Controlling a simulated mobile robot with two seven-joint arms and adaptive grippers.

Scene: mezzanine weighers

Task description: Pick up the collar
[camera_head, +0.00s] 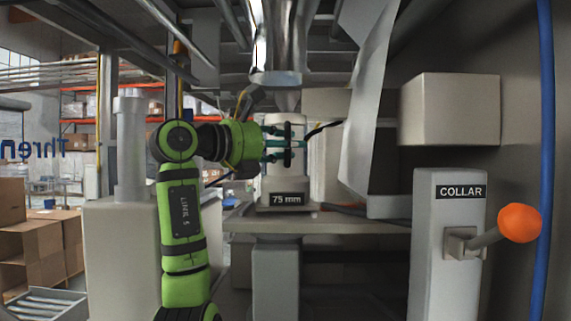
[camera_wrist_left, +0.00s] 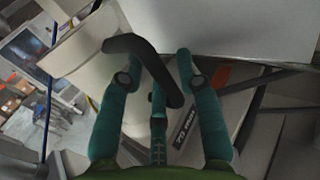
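The collar appears to be the pale cylinder (camera_head: 284,183) with a "75 mm" plate at its base, standing upright below a shiny metal spout. A black curved handle (camera_head: 325,129) sticks out to its right; in the left wrist view the handle (camera_wrist_left: 150,65) passes between the fingers. My left gripper (camera_head: 290,145) is in front of the cylinder's upper part and hides some of it. In the left wrist view its teal fingers (camera_wrist_left: 157,90) are spread around the handle, with gaps; I cannot tell whether any finger touches it. My right gripper is not in view.
The cylinder stands on a grey shelf (camera_head: 345,222). A post labelled "COLLAR" (camera_head: 450,260) with an orange-knobbed lever (camera_head: 519,223) stands at right. A slanted pale panel (camera_head: 367,100) hangs close right of the gripper. The metal spout (camera_head: 277,45) is just above. Cardboard boxes (camera_head: 40,245) are at left.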

